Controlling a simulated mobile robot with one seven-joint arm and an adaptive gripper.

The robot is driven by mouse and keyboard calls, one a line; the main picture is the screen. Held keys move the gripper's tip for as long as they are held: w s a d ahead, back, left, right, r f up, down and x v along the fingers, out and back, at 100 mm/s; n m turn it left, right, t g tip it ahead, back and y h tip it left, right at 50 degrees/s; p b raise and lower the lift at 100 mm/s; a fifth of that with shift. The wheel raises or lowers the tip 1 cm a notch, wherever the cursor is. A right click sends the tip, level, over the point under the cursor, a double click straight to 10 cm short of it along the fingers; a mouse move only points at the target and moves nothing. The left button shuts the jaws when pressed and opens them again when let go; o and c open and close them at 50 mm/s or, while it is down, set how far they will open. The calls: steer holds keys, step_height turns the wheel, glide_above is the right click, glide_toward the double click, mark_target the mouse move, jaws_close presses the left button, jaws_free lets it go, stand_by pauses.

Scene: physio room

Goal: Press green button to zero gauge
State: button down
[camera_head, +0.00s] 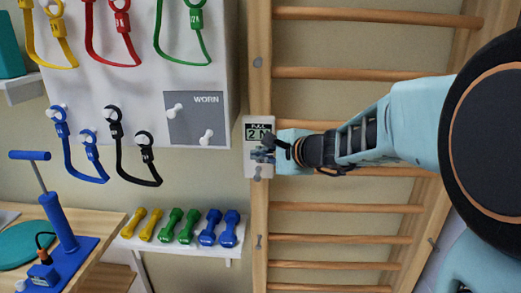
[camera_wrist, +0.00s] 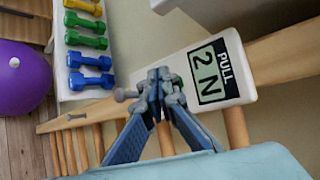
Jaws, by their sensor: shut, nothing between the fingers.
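The gauge (camera_head: 249,168) is a white box on the wooden upright of the wall bars, with a dark-framed, pale green display reading "PULL" and "2 N". In the wrist view the gauge (camera_wrist: 246,82) lies tilted, and the display (camera_wrist: 212,73) is readable. My gripper (camera_head: 264,154) is shut and empty, its fingertips in front of the gauge's lower part, below the display. In the wrist view my gripper (camera_wrist: 160,84) covers that part of the gauge. I cannot tell whether the tips touch the gauge.
Wall bars (camera_head: 345,208) run behind my arm. A white board (camera_head: 110,85) with coloured bands hangs to the left. Below it, a shelf (camera_head: 190,252) holds several dumbbells. A blue pump (camera_head: 58,222) stands on a wooden table. A purple ball (camera_wrist: 22,80) shows in the wrist view.

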steer(key=shift+w, duration=0.1)
steer(key=shift+w, duration=0.35)
steer(key=shift+w+b, duration=0.35)
steer(key=shift+w, duration=0.1)
stand_by(0.9)
stand_by(0.4)
steer(key=shift+s+b, duration=0.5)
steer(key=shift+s, duration=0.4)
steer(key=s+b, duration=0.1)
steer(key=s, duration=0.4)
steer(key=shift+a+r+b, duration=0.1)
steer(key=shift+r+b, duration=0.05)
steer(key=shift+b, duration=0.15)
